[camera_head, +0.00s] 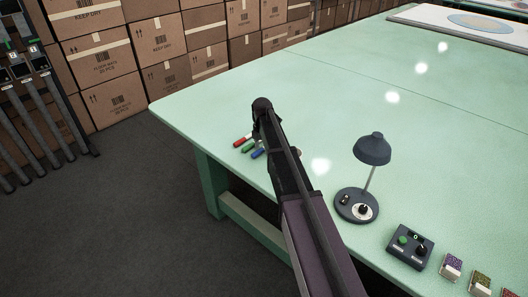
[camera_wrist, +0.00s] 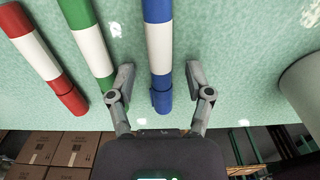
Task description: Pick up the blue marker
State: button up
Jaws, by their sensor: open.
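The blue marker (camera_wrist: 158,66) has a white middle band and lies on the green table (camera_wrist: 235,50). In the wrist view it sits between the two open fingers of my gripper (camera_wrist: 160,84), with a visible gap to each finger. In the head view the blue marker's end (camera_head: 257,153) shows beside my arm, which hides the rest. My gripper (camera_head: 262,108) is over the table near its left corner. I cannot tell its exact height above the table.
A green marker (camera_wrist: 92,48) and a red marker (camera_wrist: 42,58) lie left of the blue one. A pale rounded object (camera_wrist: 302,88) stands at the right. A dark lamp (camera_head: 372,150) and a control box (camera_head: 410,246) stand on the table. Cartons (camera_head: 165,85) are stacked behind.

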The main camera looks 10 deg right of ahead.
dwell(0.4)
grip_shut()
jog(key=shift+r, duration=0.15)
notch_tip(320, 180, up, 10)
jog(key=p, duration=1)
dwell(1.0)
